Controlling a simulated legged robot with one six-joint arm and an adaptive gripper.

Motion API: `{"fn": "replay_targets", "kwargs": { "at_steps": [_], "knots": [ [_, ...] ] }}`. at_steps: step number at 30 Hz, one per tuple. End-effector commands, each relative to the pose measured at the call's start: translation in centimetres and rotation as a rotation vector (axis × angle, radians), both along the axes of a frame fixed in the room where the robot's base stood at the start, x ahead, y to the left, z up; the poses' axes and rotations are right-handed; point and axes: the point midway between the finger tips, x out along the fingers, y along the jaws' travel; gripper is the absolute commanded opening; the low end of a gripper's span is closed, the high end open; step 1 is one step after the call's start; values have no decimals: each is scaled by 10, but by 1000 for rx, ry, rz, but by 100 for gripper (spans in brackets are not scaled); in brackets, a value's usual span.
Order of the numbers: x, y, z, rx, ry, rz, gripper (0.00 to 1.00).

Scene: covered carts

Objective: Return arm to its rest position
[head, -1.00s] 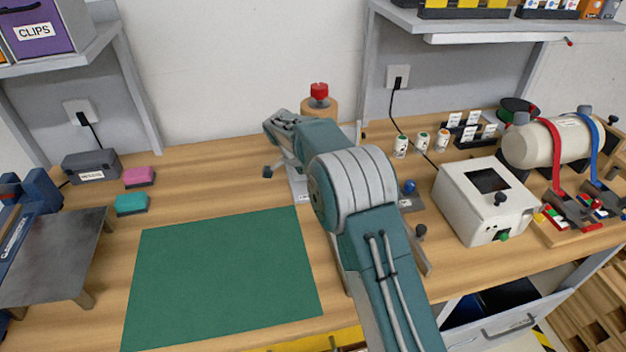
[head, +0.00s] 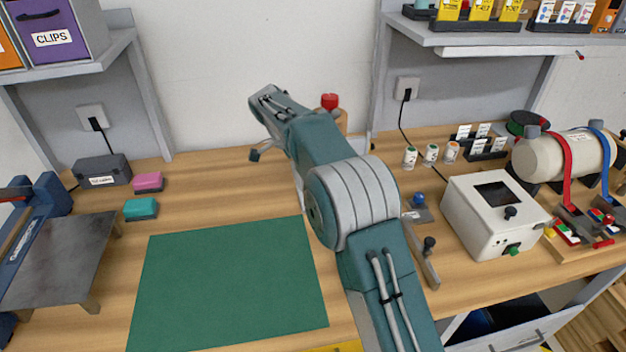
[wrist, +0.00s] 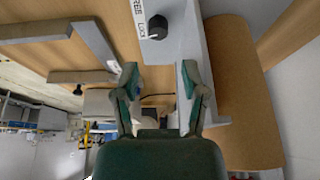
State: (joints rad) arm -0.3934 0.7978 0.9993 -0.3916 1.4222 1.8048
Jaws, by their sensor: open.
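My teal and grey arm (head: 350,200) reaches over the bench, its end raised in front of the wall. In the wrist view my gripper (wrist: 163,85) has its two teal-padded fingers apart, with nothing held between them. In the head view the gripper is mostly hidden behind the wrist; a small dark part shows below it. A red knob (head: 330,102) on a wooden block stands just behind the arm, partly covered by it. In the wrist view a grey panel with a black knob (wrist: 157,27) and lettering lies beyond the fingers.
A green mat (head: 230,285) lies bare at the front. A white box (head: 490,225) and a strapped cream cylinder (head: 560,155) stand at right. A grey plate (head: 60,260), pink block (head: 148,182) and teal block (head: 140,208) are at left. Shelves overhang both sides.

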Motion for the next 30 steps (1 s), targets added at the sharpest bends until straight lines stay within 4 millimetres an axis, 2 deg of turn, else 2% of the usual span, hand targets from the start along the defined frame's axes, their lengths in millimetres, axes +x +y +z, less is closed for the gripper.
{"fn": "replay_targets", "kwargs": {
  "at_steps": [6, 18, 23, 30],
  "knots": [
    [-1, 8, 20, 0, 0, -1, 56],
    [-3, 6, 25, 3, 2, 9, 56],
    [-16, -11, 50, 28, 16, 84, 56],
    [-55, -51, 96, 78, 43, 283, 56]
  ]
}}
